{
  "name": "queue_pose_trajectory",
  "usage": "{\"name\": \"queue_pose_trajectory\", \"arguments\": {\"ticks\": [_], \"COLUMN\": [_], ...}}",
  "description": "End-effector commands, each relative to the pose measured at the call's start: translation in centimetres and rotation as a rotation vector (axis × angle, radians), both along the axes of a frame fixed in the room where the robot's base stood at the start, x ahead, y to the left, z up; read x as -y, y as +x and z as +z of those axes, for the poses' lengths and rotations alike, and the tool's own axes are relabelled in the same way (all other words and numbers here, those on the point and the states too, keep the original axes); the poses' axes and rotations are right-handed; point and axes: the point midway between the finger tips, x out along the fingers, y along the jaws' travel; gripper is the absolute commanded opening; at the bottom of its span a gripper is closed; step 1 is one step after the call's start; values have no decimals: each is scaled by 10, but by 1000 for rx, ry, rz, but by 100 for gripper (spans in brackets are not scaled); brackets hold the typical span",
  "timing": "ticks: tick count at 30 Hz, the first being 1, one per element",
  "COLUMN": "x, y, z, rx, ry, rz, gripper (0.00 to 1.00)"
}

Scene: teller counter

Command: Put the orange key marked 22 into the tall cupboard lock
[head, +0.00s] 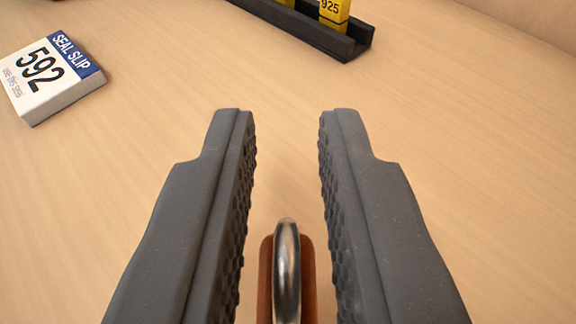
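My gripper (287,115) is open, with its two dark grey textured fingers spread wide over the tabletop. Between the fingers, at the bottom edge, is an orange-brown piece (308,278) with a silver metal loop (287,262) in front of it. A gap shows on both sides, so the fingers do not visibly touch it. No number can be read on it, and its lower part is cut off by the frame. I cannot tell whether it is the orange key marked 22. The tall cupboard lock is not in view.
A white and blue box (55,88) marked "SEAL SLIP 592" lies at the upper left. A black channel-shaped holder (310,32) with a yellow piece (334,10) marked 925 stands at the top. The wooden surface between them and around the fingertips is clear.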

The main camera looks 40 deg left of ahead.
Motion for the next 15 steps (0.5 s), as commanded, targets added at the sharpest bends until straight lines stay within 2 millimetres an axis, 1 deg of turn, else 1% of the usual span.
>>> {"name": "queue_pose_trajectory", "arguments": {"ticks": [12, 15], "x": [0, 9], "y": [0, -8], "z": [3, 7], "rx": [-1, 1], "ry": [1, 1], "rz": [0, -3], "gripper": [26, 26]}}
